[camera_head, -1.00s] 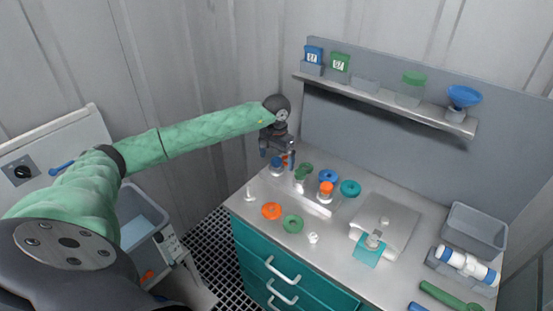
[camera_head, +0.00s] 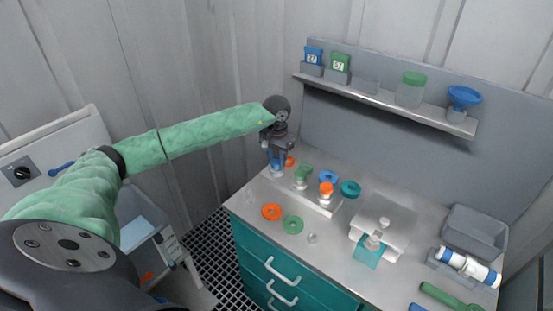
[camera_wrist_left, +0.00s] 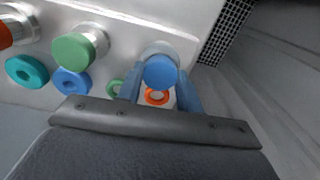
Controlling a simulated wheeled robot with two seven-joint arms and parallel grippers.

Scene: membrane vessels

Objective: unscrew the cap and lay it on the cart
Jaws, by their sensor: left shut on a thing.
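Three capped vessels stand in a row on the cart top (camera_head: 249,204). The leftmost has a blue cap (camera_wrist_left: 161,72); the others have a green cap (camera_head: 301,173) and an orange cap (camera_head: 326,188). My left gripper (camera_head: 276,163) reaches down over the blue-capped vessel (camera_head: 277,172). In the left wrist view its two fingers (camera_wrist_left: 160,85) stand on either side of the blue cap and are shut on it. The cap sits on its vessel, whose body is mostly hidden below it. My right gripper is not in view.
A shelf (camera_head: 385,97) hangs above; wall is close left.

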